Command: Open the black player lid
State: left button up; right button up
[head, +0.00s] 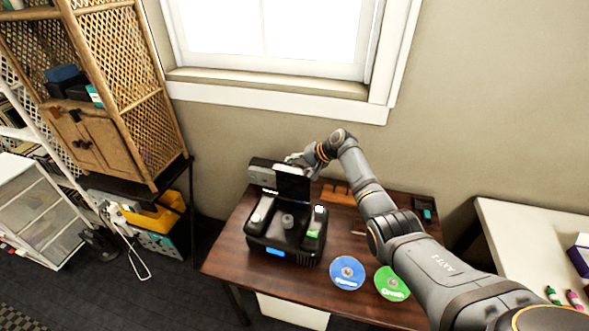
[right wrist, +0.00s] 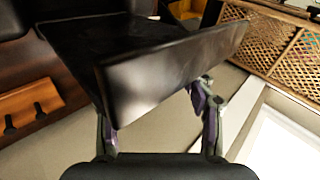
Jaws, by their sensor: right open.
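The black player (head: 262,238) stands on the dark wooden table, with its tray area exposed. Its lid (head: 264,178) is raised and stands roughly upright at the back of the player. My right gripper (head: 298,160) is at the lid's upper right edge, behind it. In the right wrist view, the lid (right wrist: 165,75) spans the space in front of the open fingers (right wrist: 160,112). One finger is at each side of it; whether they touch it I cannot tell. My left gripper is not in view.
A blue disc (head: 347,272) and a green disc (head: 391,284) lie on the table (head: 228,262) right of the player. A small wooden rack (head: 336,194) stands behind them. The wall and window sill (head: 270,84) are behind the table. A white table (head: 520,235) is at right.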

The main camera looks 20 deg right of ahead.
jog(key=v, duration=1.2)
jog(key=shift+a, duration=0.1)
jog(key=shift+c, duration=0.3)
